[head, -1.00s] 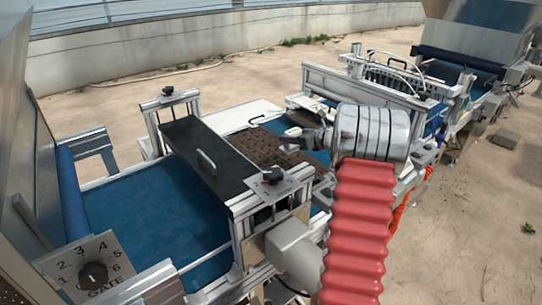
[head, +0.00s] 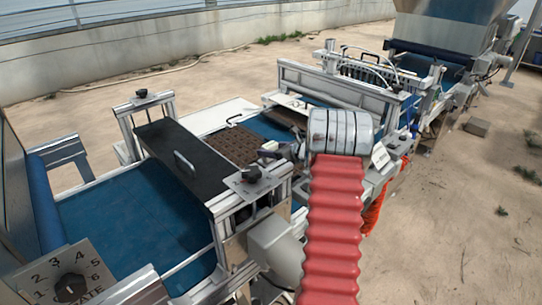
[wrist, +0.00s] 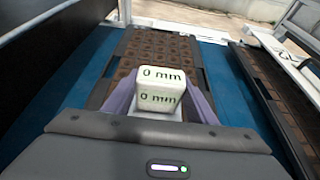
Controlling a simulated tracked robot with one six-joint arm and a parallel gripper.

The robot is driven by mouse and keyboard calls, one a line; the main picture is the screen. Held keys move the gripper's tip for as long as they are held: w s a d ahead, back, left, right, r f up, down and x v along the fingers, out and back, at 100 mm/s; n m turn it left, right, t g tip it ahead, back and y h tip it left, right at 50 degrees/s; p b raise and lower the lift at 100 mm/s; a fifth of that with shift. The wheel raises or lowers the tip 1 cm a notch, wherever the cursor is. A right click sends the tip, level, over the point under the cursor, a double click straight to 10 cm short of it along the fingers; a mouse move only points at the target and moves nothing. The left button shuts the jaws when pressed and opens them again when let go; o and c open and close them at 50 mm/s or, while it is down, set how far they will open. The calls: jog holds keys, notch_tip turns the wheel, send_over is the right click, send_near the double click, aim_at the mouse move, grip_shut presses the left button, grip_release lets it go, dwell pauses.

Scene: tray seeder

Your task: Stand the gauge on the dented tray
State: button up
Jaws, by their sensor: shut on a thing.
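The gauge (wrist: 160,90) is a small white block with "0 mm" in dark green on two faces. My gripper (wrist: 160,104) is shut on it, with a purple finger on each side. In the wrist view the gauge shows in front of a dark brown celled tray (wrist: 158,50) on the blue belt. I cannot tell its height above the tray. A second celled tray (wrist: 268,85) lies to the right. No dent is clear on either tray. In the head view my gripper (head: 270,151) is beside the brown tray (head: 232,147), and the gauge is too small to make out.
A black cover plate with a handle (head: 190,162) bridges the blue belt (head: 140,225) left of the tray. A metal frame with a row of nozzles (head: 365,72) stands beyond. A gate dial (head: 70,287) is at the front left.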

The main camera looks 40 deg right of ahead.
jog(key=shift+f, duration=1.35)
jog(key=shift+f, duration=0.1)
jog(key=o, duration=1.2)
jog(key=shift+c, duration=0.2)
jog(key=shift+s+r, duration=0.3)
jog(key=shift+s, duration=0.15)
jog(key=v, duration=0.6)
jog(key=shift+s+r, duration=0.1)
jog(key=shift+s, duration=0.1)
